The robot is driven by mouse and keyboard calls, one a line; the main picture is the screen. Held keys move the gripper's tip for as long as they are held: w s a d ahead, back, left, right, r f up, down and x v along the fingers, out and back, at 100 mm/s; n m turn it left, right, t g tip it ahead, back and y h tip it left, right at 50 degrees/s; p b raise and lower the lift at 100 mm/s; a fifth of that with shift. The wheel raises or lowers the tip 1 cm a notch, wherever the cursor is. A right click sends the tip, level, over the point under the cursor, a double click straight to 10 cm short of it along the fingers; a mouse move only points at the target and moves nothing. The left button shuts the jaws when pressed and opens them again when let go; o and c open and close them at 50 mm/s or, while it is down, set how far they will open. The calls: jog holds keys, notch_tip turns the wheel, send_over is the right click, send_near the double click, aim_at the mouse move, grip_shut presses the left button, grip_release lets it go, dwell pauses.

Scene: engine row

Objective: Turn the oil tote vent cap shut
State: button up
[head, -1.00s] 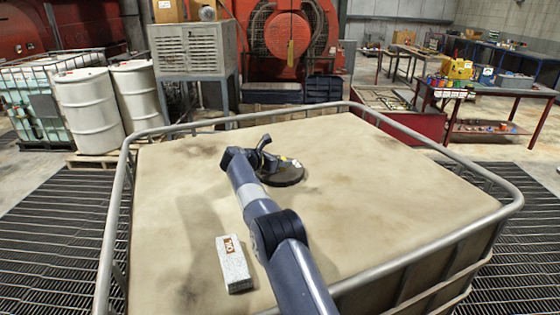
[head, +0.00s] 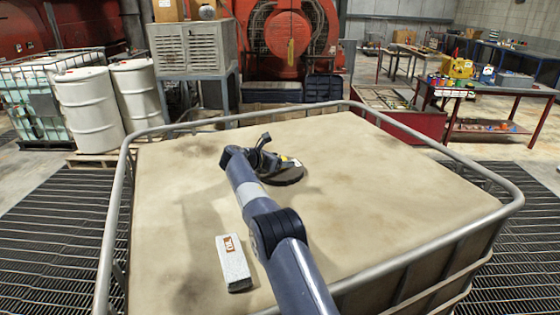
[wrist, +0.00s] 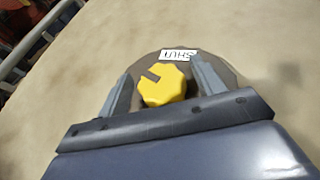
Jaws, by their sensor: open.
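The yellow vent cap (wrist: 165,90) sits on a dark round lid (wrist: 224,74) in the wrist view. A white label (wrist: 178,54), seemingly lettered SHUT, lies on the lid beyond the cap, slightly right of the bar. My gripper (wrist: 162,72) is open, with one finger on each side of the cap; whether they touch it I cannot tell. In the head view my gripper (head: 270,161) is over the dark lid (head: 290,178) on the oil tote (head: 380,200) and mostly hides the cap.
A white box (head: 233,264) with an orange label lies on the tote top, left of my arm. A metal rail (head: 108,230) runs around the tote's edge. White drums (head: 88,110) stand beyond it at left. The tote top is otherwise clear.

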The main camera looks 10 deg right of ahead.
jog(key=b+v, duration=0.3)
jog(key=v, duration=0.7)
jog(key=shift+s+a, duration=0.15)
jog(key=shift+a, duration=0.1)
